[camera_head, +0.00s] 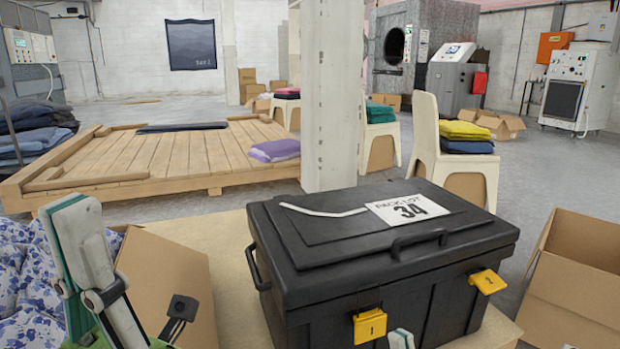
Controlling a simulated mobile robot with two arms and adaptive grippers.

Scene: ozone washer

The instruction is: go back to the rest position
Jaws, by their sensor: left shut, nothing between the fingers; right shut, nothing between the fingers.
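My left gripper (66,207) stands upright at the lower left, its pale, green-edged fingers together and empty. It is to the left of the black case and apart from it. Only a small pale tip of my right gripper (401,338) shows at the bottom edge, in front of the case and beside the yellow latch marked 1; it is shut and the rest is out of frame. The black case (340,240) has its lid down, with a label reading "PACK LOT 34". Its two yellow latches (369,326) stick out at the front.
The case stands on a tan table (232,232). Open cardboard boxes are left (180,280) and right (572,275) of it. Blue-flowered fabric (25,290) lies at far left. A white pillar (332,100) and a wooden platform (170,155) stand behind.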

